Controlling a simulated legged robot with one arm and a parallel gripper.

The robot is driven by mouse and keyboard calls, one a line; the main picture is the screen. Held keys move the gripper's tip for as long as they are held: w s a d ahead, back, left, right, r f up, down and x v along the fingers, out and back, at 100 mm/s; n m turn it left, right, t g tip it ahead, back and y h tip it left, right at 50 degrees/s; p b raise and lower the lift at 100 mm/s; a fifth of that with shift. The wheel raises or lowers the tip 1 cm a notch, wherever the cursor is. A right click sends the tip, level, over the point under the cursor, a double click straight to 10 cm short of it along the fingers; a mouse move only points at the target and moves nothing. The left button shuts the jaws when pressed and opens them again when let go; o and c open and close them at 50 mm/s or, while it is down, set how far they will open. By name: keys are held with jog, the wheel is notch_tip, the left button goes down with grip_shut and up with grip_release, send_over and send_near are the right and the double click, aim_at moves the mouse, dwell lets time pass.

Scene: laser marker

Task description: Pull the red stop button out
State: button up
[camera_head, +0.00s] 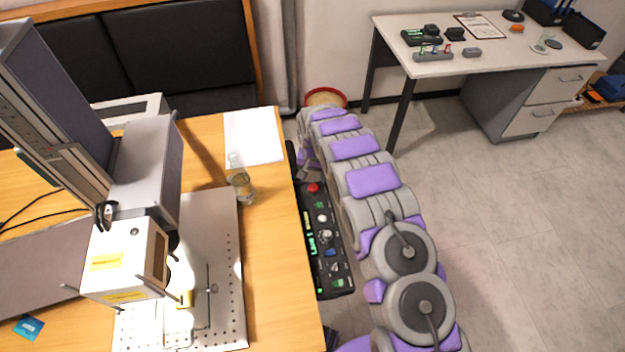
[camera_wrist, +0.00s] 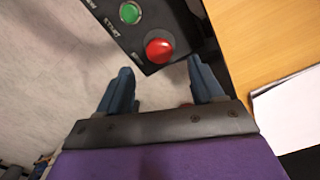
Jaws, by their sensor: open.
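The red stop button (camera_wrist: 159,50) is a round red cap on the black control panel (camera_wrist: 148,62), close ahead of my gripper in the wrist view. My gripper (camera_wrist: 160,80) is open, with its two dark blue fingers spread apart. In the head view the red button (camera_head: 313,188) sits at the far end of the panel (camera_head: 338,284), beside my purple and grey arm.
A green button (camera_wrist: 130,12) is beside the red one. The wooden table (camera_head: 285,265) borders the panel and holds the laser marker (camera_head: 128,255), a glass flask (camera_head: 241,183) and white paper (camera_head: 253,138). A white desk (camera_head: 490,55) stands at the back right.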

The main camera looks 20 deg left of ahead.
notch_tip(320, 180, up, 12)
jog(key=p, duration=0.2)
jog(key=shift+r, duration=0.1)
dwell(0.3)
jog(key=s+d+r+m, duration=0.1)
jog(key=s+d+r, duration=0.5)
jog(key=d+r, duration=0.55)
jog(key=s+d+r+m, duration=0.1)
jog(key=s+d+r, duration=0.4)
jog(key=d+r, duration=0.65)
jog(key=s+d, duration=0.4)
jog(key=s, duration=0.6)
jog(key=s+d+g, duration=0.1)
jog(key=s+d, duration=0.4)
jog(key=s, duration=0.5)
jog(key=s+d+r, duration=0.1)
jog(key=s+d, duration=0.3)
jog(key=s, duration=0.7)
jog(key=shift+d+g, duration=0.25)
jog(key=shift+g, duration=0.15)
